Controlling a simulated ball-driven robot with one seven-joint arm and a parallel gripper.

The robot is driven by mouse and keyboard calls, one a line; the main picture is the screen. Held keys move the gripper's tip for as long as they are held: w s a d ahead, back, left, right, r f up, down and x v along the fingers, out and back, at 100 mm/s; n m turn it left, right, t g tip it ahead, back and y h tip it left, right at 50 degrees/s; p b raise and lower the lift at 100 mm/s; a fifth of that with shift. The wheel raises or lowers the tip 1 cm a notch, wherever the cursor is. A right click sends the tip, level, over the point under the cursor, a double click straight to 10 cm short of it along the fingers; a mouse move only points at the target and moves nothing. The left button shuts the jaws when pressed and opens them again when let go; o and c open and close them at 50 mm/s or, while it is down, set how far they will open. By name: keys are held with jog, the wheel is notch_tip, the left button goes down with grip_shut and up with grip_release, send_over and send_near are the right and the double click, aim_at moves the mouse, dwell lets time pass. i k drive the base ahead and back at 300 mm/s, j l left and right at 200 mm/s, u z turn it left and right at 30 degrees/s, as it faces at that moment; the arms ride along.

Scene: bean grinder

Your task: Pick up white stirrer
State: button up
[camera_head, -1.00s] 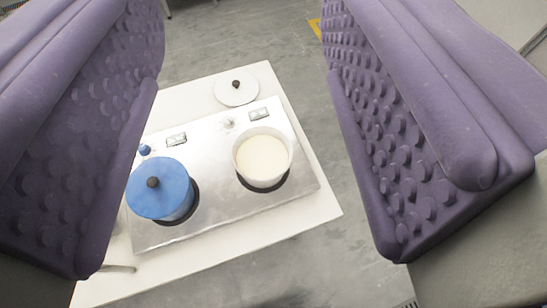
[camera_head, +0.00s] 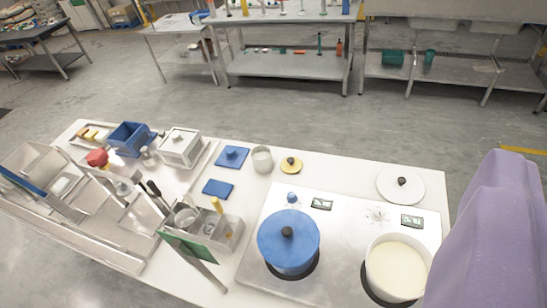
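I cannot make out a white stirrer for certain in this view. A grey metal utensil holder (camera_head: 226,248) stands left of the blue pot, with a yellow-handled utensil (camera_head: 218,207) in it. Dark-handled utensils (camera_head: 154,190) show just left of the holder. A green-headed tool (camera_head: 190,246) leans at the holder's near side. One purple padded finger of my gripper (camera_head: 487,235) shows at the right edge, in front of the white pot. The other finger is out of view, so the opening cannot be judged. No held thing is visible.
A blue lidded pot (camera_head: 288,243) and an open pot of pale liquid (camera_head: 397,270) stand on a steel cooktop (camera_head: 340,245). A white lid (camera_head: 400,186), blue pads (camera_head: 232,157) and a blue bin (camera_head: 131,138) are on the white table. Clear floor lies behind, before shelves.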

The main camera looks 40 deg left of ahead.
aim_at(207, 228)
jog(key=u, duration=1.55)
jog(key=i+j+u, duration=0.1)
jog(key=i+j, duration=0.15)
jog(key=j, duration=0.15)
jog(key=i+j+u, duration=0.1)
jog(key=i+j, duration=0.15)
jog(key=i+j+u, duration=0.1)
jog(key=i, duration=0.35)
jog(key=i+j, duration=0.15)
jog(key=i, duration=0.3)
jog(key=u, duration=0.05)
